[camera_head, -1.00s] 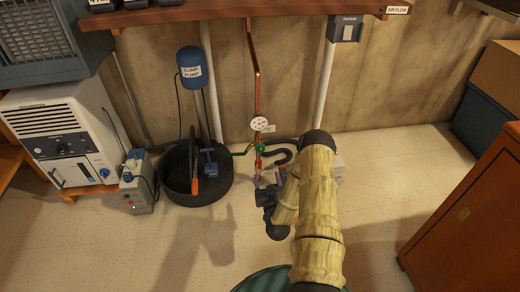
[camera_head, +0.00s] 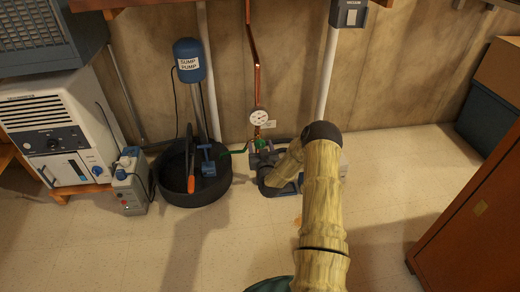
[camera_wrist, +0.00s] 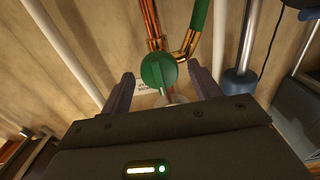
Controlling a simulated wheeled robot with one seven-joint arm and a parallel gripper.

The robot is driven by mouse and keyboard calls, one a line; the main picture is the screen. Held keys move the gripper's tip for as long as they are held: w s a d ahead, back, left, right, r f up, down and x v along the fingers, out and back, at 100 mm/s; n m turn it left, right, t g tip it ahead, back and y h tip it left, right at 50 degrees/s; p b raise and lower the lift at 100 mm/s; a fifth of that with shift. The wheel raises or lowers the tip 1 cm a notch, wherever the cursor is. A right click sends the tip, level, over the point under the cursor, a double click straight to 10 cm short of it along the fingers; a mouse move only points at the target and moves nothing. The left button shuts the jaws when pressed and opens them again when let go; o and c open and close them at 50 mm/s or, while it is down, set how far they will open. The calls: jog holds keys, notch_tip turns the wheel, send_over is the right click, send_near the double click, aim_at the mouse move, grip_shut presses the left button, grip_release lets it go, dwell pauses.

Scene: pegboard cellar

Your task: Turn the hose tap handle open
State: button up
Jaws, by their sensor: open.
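The green tap handle (camera_wrist: 158,70) is a round green knob in the wrist view, on copper pipework (camera_wrist: 152,28) at the wall. My gripper (camera_wrist: 162,76) is open, with one dark finger on each side of the handle and a visible gap on both sides. I cannot tell how deep the handle sits between the fingertips. In the head view my gripper (camera_head: 262,156) is right at the tap below the round white gauge (camera_head: 260,117), and it hides most of the tap. A bit of green (camera_head: 259,142) shows above it.
A green hose (camera_wrist: 199,22) leaves the pipework. A brown cabinet (camera_head: 470,225) is at the right. The floor between is clear.

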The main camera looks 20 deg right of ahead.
jog(key=shift+x, duration=0.85)
jog(key=c, duration=0.9)
jog(key=shift+a, duration=0.1)
jog(key=shift+c, duration=0.2)
